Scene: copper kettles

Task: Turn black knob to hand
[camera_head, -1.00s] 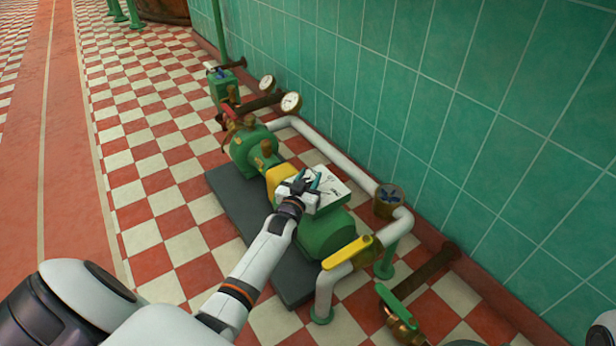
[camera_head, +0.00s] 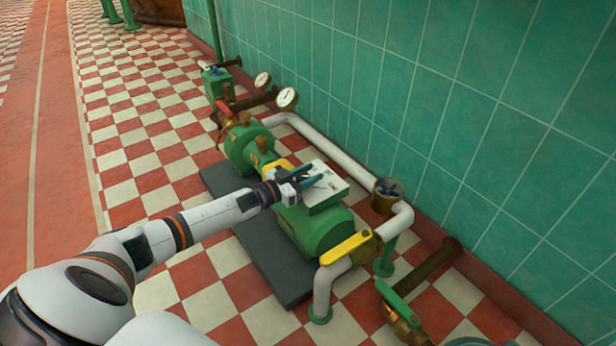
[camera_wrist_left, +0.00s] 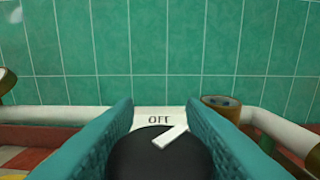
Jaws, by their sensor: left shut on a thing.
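The black knob (camera_wrist_left: 150,160) is a round dark disc with a white pointer bar, low in the left wrist view. Its bar slants up to the right, just below the word OFF on the white switch box. That white box (camera_head: 330,196) sits on top of the green motor in the head view. My left gripper (camera_head: 312,176) reaches the box from the left. Its teal fingers stand on either side of the knob, shut on it. In the head view the gripper hides the knob. My right gripper is not in view.
The green motor (camera_head: 318,236) and pump stand on a dark base slab (camera_head: 262,262). A white pipe (camera_head: 345,160) runs behind, along the tiled wall. A yellow lever (camera_head: 346,247) and a green-handled valve (camera_head: 398,302) are nearer. Checkered floor at left is clear.

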